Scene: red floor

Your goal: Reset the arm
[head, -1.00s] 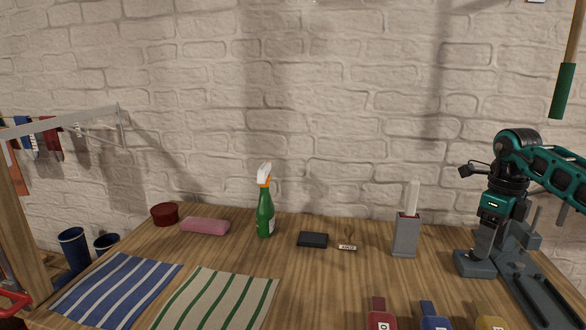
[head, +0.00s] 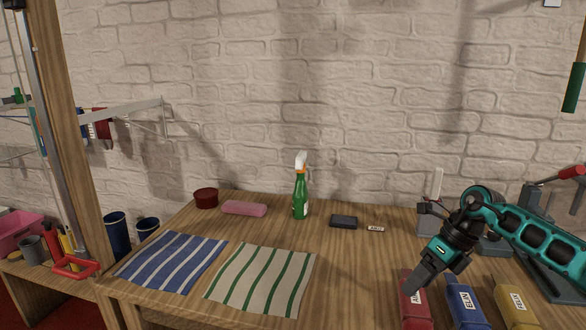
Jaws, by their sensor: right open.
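My right arm (head: 530,235), teal and black, reaches in from the right edge. My right gripper (head: 421,280) points down and to the left, its grey fingers just above or in front of a red labelled item (head: 414,312) at the table's front. It is open; nothing shows held in it. I cannot tell whether the fingers touch the red item. My left arm and gripper are not in view.
A blue item (head: 464,308) and a yellow item (head: 516,308) stand beside the red one. A grey block with a white handle (head: 437,185) is partly hidden behind my arm. A green spray bottle (head: 300,198), striped cloths (head: 262,280) and a wooden post (head: 70,130) are leftward.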

